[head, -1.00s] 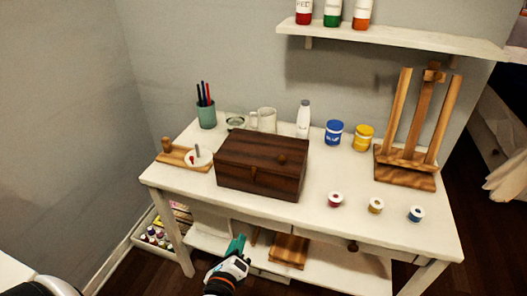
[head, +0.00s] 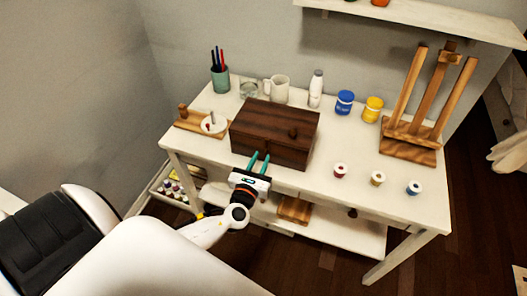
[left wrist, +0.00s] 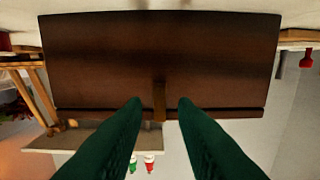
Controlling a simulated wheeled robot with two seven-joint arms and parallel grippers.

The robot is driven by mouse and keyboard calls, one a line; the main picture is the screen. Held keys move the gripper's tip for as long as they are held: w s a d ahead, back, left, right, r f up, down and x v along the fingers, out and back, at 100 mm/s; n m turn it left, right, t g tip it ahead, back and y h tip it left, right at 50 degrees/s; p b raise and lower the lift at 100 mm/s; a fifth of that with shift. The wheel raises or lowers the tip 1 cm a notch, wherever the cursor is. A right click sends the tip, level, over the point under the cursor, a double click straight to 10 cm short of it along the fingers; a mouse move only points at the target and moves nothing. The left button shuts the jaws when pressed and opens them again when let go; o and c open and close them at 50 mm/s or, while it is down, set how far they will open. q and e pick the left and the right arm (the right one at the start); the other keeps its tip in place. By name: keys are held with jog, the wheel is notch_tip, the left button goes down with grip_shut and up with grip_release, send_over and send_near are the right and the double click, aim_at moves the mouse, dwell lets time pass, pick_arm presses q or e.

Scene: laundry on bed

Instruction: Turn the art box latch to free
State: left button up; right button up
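The art box (head: 275,125) is a dark brown wooden box with a round knob on its lid, shut, on the white desk. In the left wrist view the box front (left wrist: 100,60) fills the upper middle. The latch (left wrist: 159,98), a narrow upright brown strip, hangs across the lid seam there. My left gripper (head: 260,157) is at the front face of the box, its two green fingers pointing at it. My right gripper is out of view.
The desk (head: 330,205) also holds a pen cup (head: 220,79), a white mug (head: 277,88), a white bottle (head: 316,88), blue (head: 344,102) and yellow (head: 372,109) jars, small paint pots and an easel (head: 412,150). A lower shelf runs under the desk.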

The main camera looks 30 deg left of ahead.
aim_at(266, 146)
pick_arm(q)
jog(key=shift+x, duration=1.6)
grip_shut()
